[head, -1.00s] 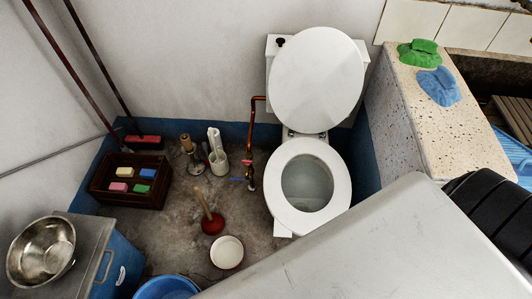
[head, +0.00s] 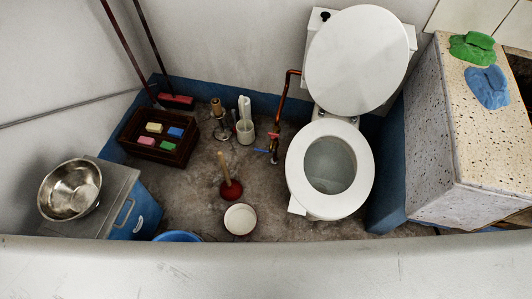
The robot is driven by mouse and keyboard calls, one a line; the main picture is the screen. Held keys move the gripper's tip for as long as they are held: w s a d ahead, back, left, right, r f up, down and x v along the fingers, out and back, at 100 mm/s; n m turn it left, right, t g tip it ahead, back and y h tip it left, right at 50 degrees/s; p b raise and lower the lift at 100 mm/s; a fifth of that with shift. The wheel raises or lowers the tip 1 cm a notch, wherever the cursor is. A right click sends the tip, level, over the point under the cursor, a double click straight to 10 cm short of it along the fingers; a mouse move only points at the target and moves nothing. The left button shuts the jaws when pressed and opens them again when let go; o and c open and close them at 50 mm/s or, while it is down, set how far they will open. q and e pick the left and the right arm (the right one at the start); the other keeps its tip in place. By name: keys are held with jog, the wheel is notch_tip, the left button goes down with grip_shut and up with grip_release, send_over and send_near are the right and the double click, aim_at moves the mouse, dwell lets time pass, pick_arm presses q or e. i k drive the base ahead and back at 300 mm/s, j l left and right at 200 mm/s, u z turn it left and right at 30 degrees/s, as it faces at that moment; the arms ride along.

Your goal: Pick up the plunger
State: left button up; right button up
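The plunger (head: 230,188) stands on the concrete floor in the head view, left of the toilet. Its dark red rubber cup rests on the floor and its short wooden handle points up, leaning slightly to the left. Nothing holds it and nothing covers it. A white bowl (head: 240,219) sits on the floor just in front of it. Neither of my grippers shows in the head view.
The toilet (head: 296,180) stands right of the plunger with its lid up. A brown crate (head: 185,154) with coloured blocks, a white brush holder (head: 245,135) and a blue cooler (head: 140,215) with a metal bowl (head: 69,190) stand around. A pale surface (head: 270,270) crosses the foreground.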

aim_at(226, 174)
jog(key=l+z, duration=0.25)
jog(key=k+l+z, duration=0.1)
jog(key=z, duration=0.15)
jog(key=l+u, duration=0.1)
jog(key=u, duration=1.05)
